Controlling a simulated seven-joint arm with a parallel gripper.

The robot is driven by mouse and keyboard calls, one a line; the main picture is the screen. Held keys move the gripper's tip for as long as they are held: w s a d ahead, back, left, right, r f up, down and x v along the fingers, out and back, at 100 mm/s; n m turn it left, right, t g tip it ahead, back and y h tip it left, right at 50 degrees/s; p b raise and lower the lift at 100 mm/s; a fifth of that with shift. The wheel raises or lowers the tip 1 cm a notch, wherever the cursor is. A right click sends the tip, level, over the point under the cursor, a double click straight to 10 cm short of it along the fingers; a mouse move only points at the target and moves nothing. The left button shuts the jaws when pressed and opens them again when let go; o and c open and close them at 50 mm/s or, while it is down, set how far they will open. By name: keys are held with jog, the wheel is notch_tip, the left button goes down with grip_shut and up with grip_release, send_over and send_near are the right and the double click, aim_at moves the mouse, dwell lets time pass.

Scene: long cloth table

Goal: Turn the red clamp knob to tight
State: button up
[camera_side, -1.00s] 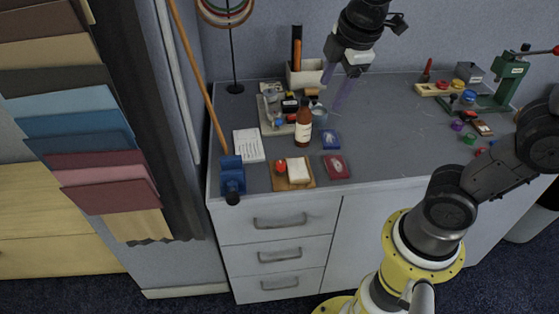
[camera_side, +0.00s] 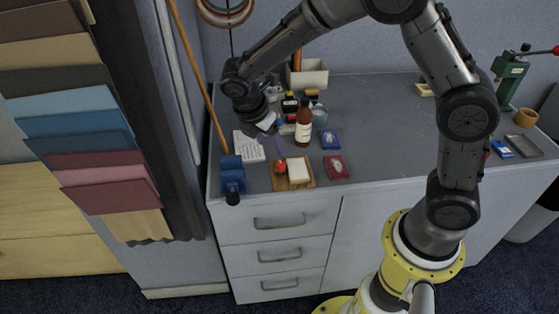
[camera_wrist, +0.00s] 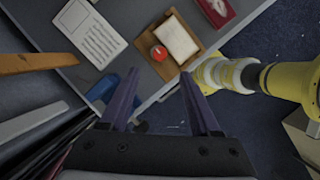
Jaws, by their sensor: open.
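The red knob (camera_side: 281,167) sits on a small wooden board (camera_side: 304,184), beside a white block (camera_side: 297,170). In the wrist view the round red knob (camera_wrist: 159,53) is on the left part of the board (camera_wrist: 187,60), next to the white block (camera_wrist: 176,40). My gripper (camera_side: 276,146) is above the left part of the table, above and behind the board in the side view. In the wrist view its two purple fingers (camera_wrist: 160,76) are apart with nothing between them, and the knob appears just beyond the tips. Whether the knob is tight cannot be told.
A blue vise (camera_side: 232,175) stands at the table's front left edge. A written sheet (camera_side: 249,146), a brown bottle (camera_side: 303,126), a blue packet (camera_side: 331,139) and a red packet (camera_side: 336,167) lie or stand around the board. The table's middle is mostly clear.

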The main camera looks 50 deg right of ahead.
aim_at(281, 164)
jog(key=x, duration=1)
grip_shut()
